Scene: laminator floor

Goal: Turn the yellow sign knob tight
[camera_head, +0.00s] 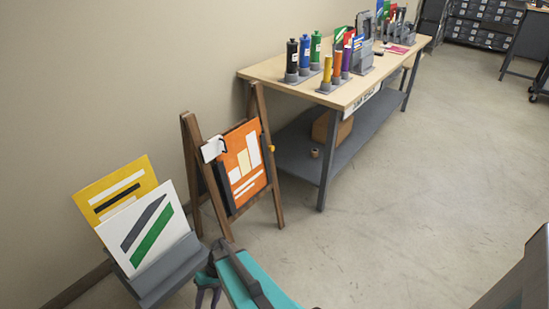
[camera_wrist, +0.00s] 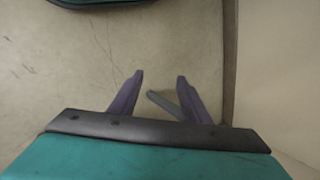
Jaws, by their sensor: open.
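An orange sign (camera_head: 243,163) with white and cream blocks stands on a brown wooden easel (camera_head: 194,150). A small yellow knob (camera_head: 271,149) shows at the sign's right edge. I cannot tell how tight it is. My gripper (camera_head: 207,293) is low in the head view, below and left of the easel, near the grey sign rack. It is apart from the knob. In the wrist view my gripper (camera_wrist: 159,78) has its two purple fingers apart, with nothing held between them. The knob does not show in the wrist view.
A grey rack (camera_head: 172,270) holds a white sign (camera_head: 135,222) and a yellow sign (camera_head: 103,183) beside the easel. A workbench (camera_head: 262,71) with coloured bottles stands behind the easel. The wall is close on the left; the floor (camera_head: 400,180) to the right is clear.

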